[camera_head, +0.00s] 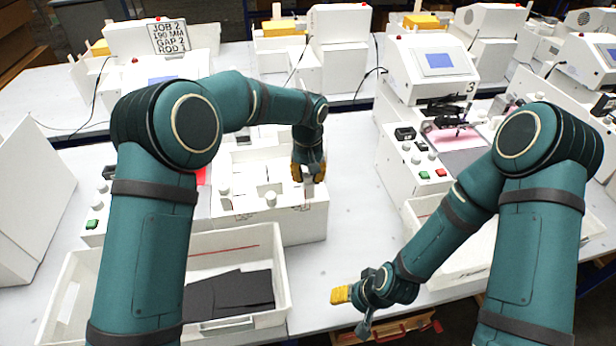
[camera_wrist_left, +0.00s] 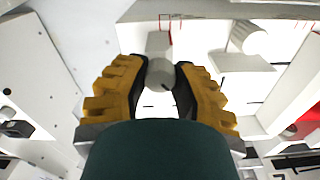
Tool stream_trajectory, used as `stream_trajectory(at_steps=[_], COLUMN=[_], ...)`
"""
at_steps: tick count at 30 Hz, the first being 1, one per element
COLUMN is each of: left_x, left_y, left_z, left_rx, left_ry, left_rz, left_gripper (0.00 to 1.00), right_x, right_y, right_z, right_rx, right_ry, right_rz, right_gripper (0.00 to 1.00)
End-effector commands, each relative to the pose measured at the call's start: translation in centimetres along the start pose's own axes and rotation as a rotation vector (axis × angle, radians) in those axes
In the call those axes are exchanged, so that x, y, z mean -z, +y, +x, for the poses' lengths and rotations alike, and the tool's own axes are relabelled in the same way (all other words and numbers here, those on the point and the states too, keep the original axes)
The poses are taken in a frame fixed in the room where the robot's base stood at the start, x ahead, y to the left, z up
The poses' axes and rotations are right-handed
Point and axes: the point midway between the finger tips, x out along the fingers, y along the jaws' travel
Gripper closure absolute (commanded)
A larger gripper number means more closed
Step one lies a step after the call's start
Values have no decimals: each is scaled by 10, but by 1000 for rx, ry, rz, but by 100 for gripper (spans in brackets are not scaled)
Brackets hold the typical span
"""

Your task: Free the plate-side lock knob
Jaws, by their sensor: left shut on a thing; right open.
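My left gripper (camera_head: 308,174) is over the right part of the white plotter box (camera_head: 300,228). In the left wrist view my left gripper (camera_wrist_left: 160,82) has its yellow fingers closed on a small grey-white knob (camera_wrist_left: 160,72). In the head view that knob is mostly hidden by the gripper. Another white knob (camera_head: 270,198) stands on the box to the left, and a pale round knob also shows in the left wrist view (camera_wrist_left: 252,38).
A white tray (camera_head: 276,250) with dark sheets (camera_head: 232,296) stands in front of the box. To the right is another plotter station with green and red buttons (camera_head: 432,174). A sign (camera_head: 168,36) reads JOB 2, 190 MM, GAP 2, ROD 1. Bare table (camera_head: 350,225) lies between the stations.

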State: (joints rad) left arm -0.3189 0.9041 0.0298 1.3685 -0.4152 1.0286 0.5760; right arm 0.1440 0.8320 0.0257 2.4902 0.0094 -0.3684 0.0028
Motion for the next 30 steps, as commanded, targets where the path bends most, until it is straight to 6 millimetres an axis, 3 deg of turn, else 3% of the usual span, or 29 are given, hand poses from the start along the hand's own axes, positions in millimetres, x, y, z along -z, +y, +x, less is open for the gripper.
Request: stream_trajectory(at_steps=[18,30], left_x=[-1,-1], left_y=[1,1], left_z=[1,2], left_rx=[3,4], left_ry=[-3,-5], left_rz=[-572,-820], left_gripper=[100,100], right_x=[-1,0], right_y=[2,1], right_z=[6,3], right_rx=[-1,-1], right_ry=[0,0], right_rz=[0,0], right_gripper=[42,42])
